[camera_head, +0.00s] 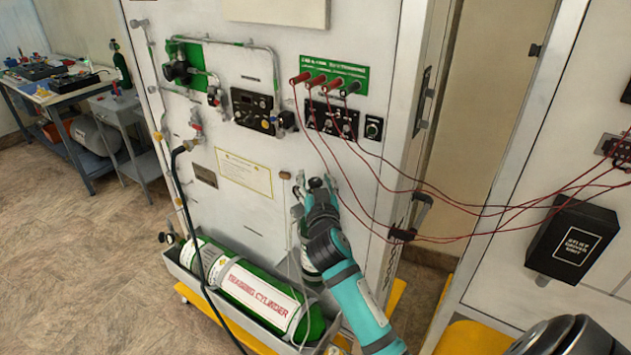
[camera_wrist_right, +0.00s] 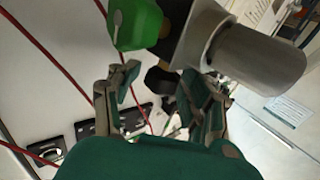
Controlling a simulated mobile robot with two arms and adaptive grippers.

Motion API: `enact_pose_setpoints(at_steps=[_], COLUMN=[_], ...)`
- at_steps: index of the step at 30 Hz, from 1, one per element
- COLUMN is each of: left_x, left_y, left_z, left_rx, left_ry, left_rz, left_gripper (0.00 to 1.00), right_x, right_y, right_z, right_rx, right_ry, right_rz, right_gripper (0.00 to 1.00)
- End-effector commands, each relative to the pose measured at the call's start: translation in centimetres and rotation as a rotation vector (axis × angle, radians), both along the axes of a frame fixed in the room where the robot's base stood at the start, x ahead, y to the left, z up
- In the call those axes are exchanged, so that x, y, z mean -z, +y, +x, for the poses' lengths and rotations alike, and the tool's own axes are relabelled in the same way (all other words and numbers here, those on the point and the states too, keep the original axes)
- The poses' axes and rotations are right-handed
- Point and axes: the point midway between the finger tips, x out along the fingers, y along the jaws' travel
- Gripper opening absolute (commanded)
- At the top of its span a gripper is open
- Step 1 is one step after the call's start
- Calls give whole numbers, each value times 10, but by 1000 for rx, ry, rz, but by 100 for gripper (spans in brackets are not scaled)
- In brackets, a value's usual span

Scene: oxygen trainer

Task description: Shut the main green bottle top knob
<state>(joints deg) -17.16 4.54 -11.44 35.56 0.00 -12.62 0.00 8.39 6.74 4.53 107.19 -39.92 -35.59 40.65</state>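A green cylinder with a white "TRAINING CYLINDER" label (camera_head: 258,292) lies in a grey tray at the foot of the white panel. A dark knob (camera_head: 166,238) shows at its left end. My right gripper (camera_head: 316,184) is in front of the panel, above that bottle. In the right wrist view it (camera_wrist_right: 160,98) is open, its fingers apart. A dark knob (camera_wrist_right: 160,78) appears near the gap between them, beneath a grey metal valve body (camera_wrist_right: 255,60) and a green part (camera_wrist_right: 137,24). Contact cannot be told. My left gripper is not in view.
Red cables (camera_head: 440,205) hang from the panel across to the right cabinet, close to my right arm. A black hose (camera_head: 185,205) runs down the left. A black box (camera_head: 572,240) is on the right cabinet. Open floor (camera_head: 75,270) lies left.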

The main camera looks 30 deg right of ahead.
Motion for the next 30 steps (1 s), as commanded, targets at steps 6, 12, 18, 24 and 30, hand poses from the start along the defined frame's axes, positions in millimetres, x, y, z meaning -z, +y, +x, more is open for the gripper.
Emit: enact_pose_setpoints(at_steps=[6,12,18,24,30], left_x=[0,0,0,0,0], left_y=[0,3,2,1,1], left_z=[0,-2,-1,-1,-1], left_rx=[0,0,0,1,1], left_ry=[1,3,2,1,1], left_rz=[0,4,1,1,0], left_gripper=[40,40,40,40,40], right_x=[-1,0,1,1,0], right_y=[0,4,21,41,53], right_z=[0,-7,-40,-77,-100], right_rx=[-1,-2,-2,-1,-1], right_ry=[-2,-3,-2,-1,0], right_rz=[0,3,6,4,2], right_gripper=[55,55,55,55,55])
